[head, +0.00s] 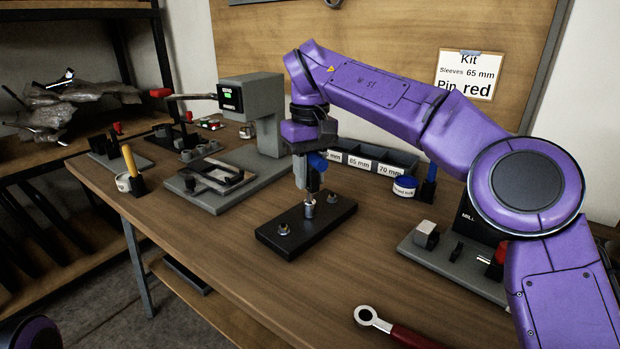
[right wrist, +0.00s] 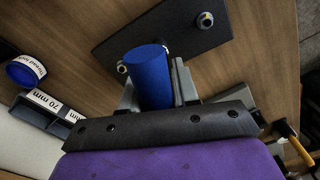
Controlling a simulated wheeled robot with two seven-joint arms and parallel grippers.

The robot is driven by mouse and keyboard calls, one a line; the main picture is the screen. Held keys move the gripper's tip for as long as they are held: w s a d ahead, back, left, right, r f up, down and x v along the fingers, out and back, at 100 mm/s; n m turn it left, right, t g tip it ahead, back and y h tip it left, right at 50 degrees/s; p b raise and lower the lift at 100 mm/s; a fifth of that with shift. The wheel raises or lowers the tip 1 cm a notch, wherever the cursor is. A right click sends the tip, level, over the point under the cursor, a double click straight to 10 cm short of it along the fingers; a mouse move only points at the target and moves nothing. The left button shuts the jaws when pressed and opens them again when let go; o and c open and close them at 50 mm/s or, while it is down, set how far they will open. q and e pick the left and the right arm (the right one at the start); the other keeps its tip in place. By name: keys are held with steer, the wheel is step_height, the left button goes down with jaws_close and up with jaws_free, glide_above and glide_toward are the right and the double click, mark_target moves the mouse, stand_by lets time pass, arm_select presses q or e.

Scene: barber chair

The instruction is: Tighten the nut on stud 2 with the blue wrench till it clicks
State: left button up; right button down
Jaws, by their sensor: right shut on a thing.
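My right gripper (head: 309,166) is shut on the blue wrench (head: 317,161), an upright driver with a blue handle. A stud with a nut (head: 284,229) stands at the plate's near left, and another stud (head: 333,198) at the far right. No stud numbers are readable. My left gripper is out of view.
A red-handled ring wrench (head: 368,316) lies at the front edge. A grey press (head: 252,112) stands behind left, and a labelled sleeve tray (head: 385,155) and blue-lidded jar (head: 404,186) behind right. A grey fixture (head: 450,262) is at right. Wood around the plate's front is clear.

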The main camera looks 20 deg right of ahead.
steer(key=shift+m, duration=0.5)
steer(key=shift+r, duration=0.1)
steer(key=shift+m+b, duration=0.3)
steer(key=shift+b, duration=0.35)
steer(key=m+b, duration=0.2)
steer(key=a+m+b, duration=0.1)
steer(key=m, duration=0.1)
steer(key=shift+s+r, duration=0.25)
steer(key=shift+s, duration=0.1)
steer(key=shift+d, duration=0.1)
